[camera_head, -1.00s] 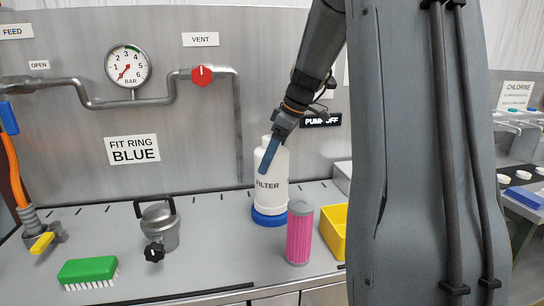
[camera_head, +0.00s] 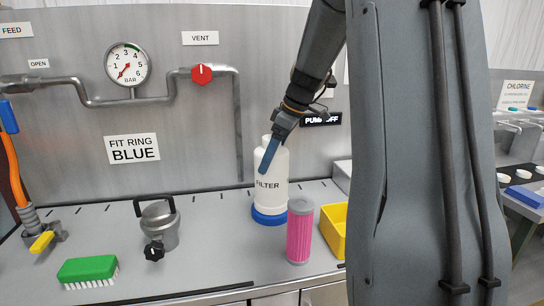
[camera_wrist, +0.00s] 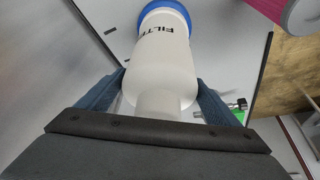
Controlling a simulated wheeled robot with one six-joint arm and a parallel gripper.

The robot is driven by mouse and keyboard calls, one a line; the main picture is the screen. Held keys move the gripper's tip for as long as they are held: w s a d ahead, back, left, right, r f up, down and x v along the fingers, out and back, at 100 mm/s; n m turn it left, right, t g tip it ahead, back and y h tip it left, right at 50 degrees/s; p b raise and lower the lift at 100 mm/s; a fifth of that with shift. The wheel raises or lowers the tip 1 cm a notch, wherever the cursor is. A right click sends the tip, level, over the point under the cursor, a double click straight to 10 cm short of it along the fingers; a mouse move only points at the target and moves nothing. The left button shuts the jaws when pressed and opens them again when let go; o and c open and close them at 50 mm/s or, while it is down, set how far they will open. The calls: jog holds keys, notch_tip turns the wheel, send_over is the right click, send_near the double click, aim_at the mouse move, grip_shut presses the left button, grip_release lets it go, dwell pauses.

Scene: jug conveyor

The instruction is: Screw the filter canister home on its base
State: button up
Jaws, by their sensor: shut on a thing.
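The white filter canister (camera_head: 271,178), marked FILTER, stands upright on its blue base (camera_head: 270,216) on the steel bench. My gripper (camera_head: 270,155) comes down from above right, with its blue fingers on both sides of the canister's upper part. In the wrist view, the fingers of my gripper (camera_wrist: 150,92) close around the white canister (camera_wrist: 166,60) near its narrower neck. The blue base (camera_wrist: 166,7) shows at the top of that view. Whether a gap remains between canister and base is too small to tell.
A pink cartridge (camera_head: 299,232) stands just right of the base, with a yellow bin (camera_head: 333,232) behind it. A steel pot (camera_head: 159,226) and a green brush (camera_head: 88,270) are to the left. A gauge (camera_head: 128,64) and red valve (camera_head: 202,75) are on the back panel.

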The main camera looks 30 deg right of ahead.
jog(key=m, duration=0.2)
jog(key=shift+r+m+t+h+p, duration=0.15)
jog(key=shift+m+t+h+p, duration=0.15)
jog(key=shift+h, duration=0.1)
jog(key=shift+m+h, duration=0.3)
jog(key=shift+m, duration=0.4)
jog(key=shift+p, duration=0.3)
jog(key=shift+m+h+p, duration=0.3)
jog(key=shift+m+p, duration=0.1)
jog(key=shift+m, duration=0.3)
jog(key=shift+m+t+h+p, duration=0.3)
jog(key=shift+m+h+p, duration=0.1)
jog(key=shift+m+p, duration=0.6)
jog(key=shift+m, duration=0.3)
jog(key=shift+m+h+p, duration=0.6)
jog(key=shift+m+p, duration=0.7)
jog(key=shift+p, duration=0.35)
